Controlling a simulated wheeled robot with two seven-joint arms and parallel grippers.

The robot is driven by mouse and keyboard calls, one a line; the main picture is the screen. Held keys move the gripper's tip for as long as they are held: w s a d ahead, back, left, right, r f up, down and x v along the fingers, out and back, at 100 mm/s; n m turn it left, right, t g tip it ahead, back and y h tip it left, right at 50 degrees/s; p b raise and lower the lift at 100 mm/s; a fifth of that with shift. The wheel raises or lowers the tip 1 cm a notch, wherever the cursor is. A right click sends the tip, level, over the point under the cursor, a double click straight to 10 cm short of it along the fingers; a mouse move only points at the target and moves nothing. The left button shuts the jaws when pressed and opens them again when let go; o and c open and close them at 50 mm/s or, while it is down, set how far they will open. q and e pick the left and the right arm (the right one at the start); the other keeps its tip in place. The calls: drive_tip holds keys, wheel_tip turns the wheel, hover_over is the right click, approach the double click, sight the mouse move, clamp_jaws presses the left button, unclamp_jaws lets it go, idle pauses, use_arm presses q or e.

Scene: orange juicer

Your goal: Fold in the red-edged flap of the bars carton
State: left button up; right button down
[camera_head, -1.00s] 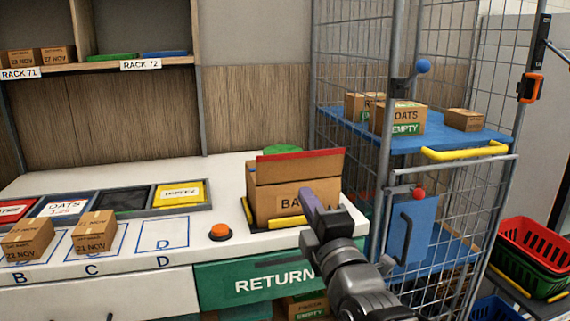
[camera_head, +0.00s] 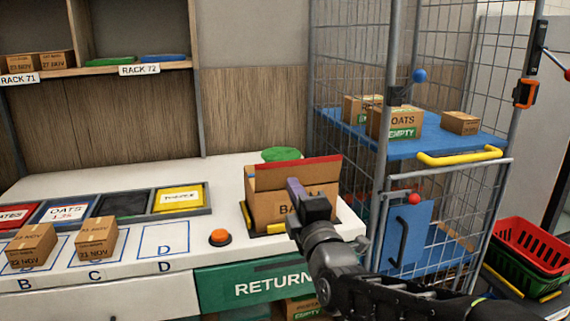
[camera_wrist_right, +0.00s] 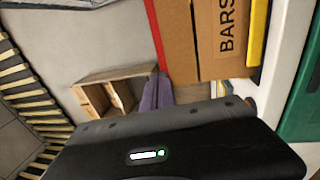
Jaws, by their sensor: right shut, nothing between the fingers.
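The bars carton (camera_head: 264,208) stands on the white counter, beside its yellow edging. Its red-edged flap (camera_head: 318,171) stands up at the back, with the red strip along its top. In the right wrist view the carton (camera_wrist_right: 223,62) shows its BARS label, and the red edge (camera_wrist_right: 154,38) runs down its left side. My right gripper (camera_head: 294,187) is shut and empty, its fingers in front of the flap over the carton's near side. The fingers also show in the wrist view (camera_wrist_right: 158,93), close to the flap; contact cannot be told. My left gripper is not in view.
A green round thing (camera_head: 281,154) lies behind the carton. An orange button (camera_head: 220,237) and two small dated boxes (camera_head: 96,238) are on the counter to the left. A wire cage with a blue shelf (camera_head: 440,140) stands close on the right.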

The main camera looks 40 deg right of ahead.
sight(281, 162)
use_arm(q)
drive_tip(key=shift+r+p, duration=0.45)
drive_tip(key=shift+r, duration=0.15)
use_arm(e)
drive_tip(key=x, duration=0.7)
drive_tip(key=shift+w, duration=0.1)
